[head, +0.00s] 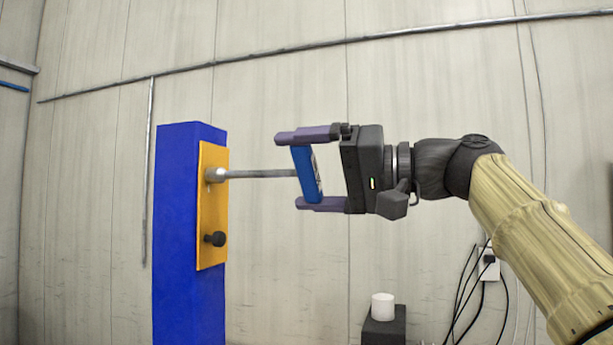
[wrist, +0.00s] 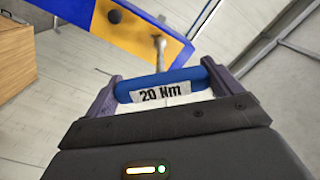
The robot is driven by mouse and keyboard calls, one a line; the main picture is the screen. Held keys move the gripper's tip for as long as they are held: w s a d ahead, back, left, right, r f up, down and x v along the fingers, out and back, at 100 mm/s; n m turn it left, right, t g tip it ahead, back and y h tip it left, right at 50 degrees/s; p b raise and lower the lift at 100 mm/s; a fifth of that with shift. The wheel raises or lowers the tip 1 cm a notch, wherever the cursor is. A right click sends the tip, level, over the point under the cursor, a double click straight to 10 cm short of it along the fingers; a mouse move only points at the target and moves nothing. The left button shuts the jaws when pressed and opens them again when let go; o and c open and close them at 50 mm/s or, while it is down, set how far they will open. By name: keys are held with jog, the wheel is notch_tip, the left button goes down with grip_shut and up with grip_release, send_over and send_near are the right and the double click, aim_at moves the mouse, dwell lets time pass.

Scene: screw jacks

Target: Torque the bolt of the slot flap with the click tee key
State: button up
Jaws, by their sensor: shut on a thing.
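The click tee key has a blue crossbar handle (head: 308,174) with a label and a grey metal shaft (head: 262,174). My gripper (head: 312,172) is shut on the handle, one purple finger at each end. In the wrist view the handle (wrist: 165,86) reads "20 Nm". The shaft runs left to the upper part of the orange slot flap (head: 213,232) on a blue post (head: 175,235). The socket end (head: 216,175) meets the flap where the bolt would be. The bolt is hidden, so I cannot tell how fully it is seated. A black knob (head: 216,239) sits lower on the flap.
A white cylinder (head: 382,306) stands on a dark block (head: 384,326) below my gripper. Black cables hang from a wall outlet (head: 488,264) at the lower right. A wooden box (wrist: 15,55) shows at the wrist view's left. Space around the shaft is clear.

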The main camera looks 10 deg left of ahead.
jog(key=shift+d, duration=0.15)
dwell(0.4)
jog(key=shift+s+d, duration=0.1)
jog(key=shift+d, duration=0.5)
jog(key=shift+s+d+b, duration=0.2)
jog(key=shift+d+b, duration=0.55)
jog(key=shift+d, duration=1.8)
